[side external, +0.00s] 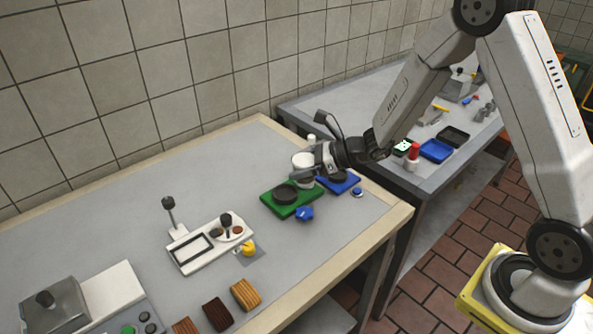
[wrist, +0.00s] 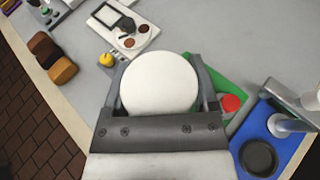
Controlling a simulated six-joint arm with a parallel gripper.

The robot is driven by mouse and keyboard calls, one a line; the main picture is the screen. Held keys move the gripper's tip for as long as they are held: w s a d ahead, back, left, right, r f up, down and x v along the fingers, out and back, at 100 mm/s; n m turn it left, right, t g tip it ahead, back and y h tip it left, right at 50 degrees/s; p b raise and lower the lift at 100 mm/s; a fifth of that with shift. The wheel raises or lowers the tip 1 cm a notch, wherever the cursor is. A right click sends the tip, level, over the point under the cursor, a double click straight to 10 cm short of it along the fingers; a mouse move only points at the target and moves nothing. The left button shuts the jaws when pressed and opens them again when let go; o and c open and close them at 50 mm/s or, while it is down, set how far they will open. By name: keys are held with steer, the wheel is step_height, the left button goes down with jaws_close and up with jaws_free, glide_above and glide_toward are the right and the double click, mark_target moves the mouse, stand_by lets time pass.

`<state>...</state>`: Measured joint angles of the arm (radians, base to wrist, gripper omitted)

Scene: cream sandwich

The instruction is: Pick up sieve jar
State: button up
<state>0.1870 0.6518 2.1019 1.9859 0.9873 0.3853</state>
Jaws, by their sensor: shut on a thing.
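My gripper (side external: 312,165) is shut on the jar, with one finger on each side in the wrist view (wrist: 160,75).
Close by are a blue tray (side external: 352,181), a white bottle (side external: 311,140) and a blue knob (side external: 305,213). A white board (side external: 185,264) and brown blocks (side external: 218,314) lie left. The back left tabletop is clear.

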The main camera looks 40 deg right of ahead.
steer(key=s+r, duration=0.3)
steer(key=s, duration=0.4)
steer(key=shift+s+d, duration=0.15)
steer(key=shift+d, duration=0.15)
steer(key=shift+r, duration=0.1)
